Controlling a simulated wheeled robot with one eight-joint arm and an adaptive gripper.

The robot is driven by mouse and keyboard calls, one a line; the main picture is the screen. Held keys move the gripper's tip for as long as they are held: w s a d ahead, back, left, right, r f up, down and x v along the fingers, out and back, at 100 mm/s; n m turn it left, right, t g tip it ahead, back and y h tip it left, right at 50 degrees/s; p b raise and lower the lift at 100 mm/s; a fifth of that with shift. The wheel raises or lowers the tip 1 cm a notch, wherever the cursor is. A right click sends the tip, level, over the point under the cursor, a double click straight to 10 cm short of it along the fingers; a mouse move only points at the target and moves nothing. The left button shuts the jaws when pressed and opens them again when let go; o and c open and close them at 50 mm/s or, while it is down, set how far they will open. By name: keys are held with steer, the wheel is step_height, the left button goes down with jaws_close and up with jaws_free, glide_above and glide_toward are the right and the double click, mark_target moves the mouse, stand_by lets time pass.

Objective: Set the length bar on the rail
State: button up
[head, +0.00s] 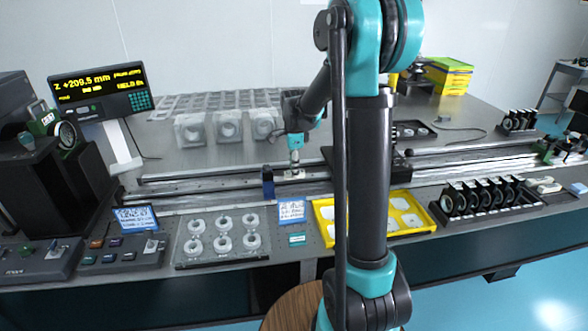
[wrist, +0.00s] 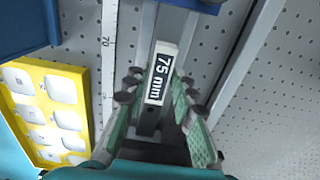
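The length bar (wrist: 161,78) is a pale block with a dark "75 mm" label, seen in the wrist view between my fingertips. My gripper (wrist: 160,82) has a finger close against each long side of it and looks shut on it. The bar lies along the line of the metal rail (wrist: 147,17), over or on it; whether it touches is unclear. In the head view my gripper (head: 294,162) points down at the rail (head: 225,185), and the bar (head: 292,174) shows as a small pale piece below it, right of a blue stop (head: 268,183).
A yellow tray (head: 425,220) with white pieces stands in front of the rail, and a clear plate with several rings (head: 221,235) is left of it. A dark carriage (head: 340,165) sits on the rail to the right. A display (head: 103,90) reads Z +209.5 mm.

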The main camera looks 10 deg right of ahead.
steer(key=shift+o, duration=1.2)
steer(key=shift+r, duration=0.1)
step_height(320, 180, up, 12)
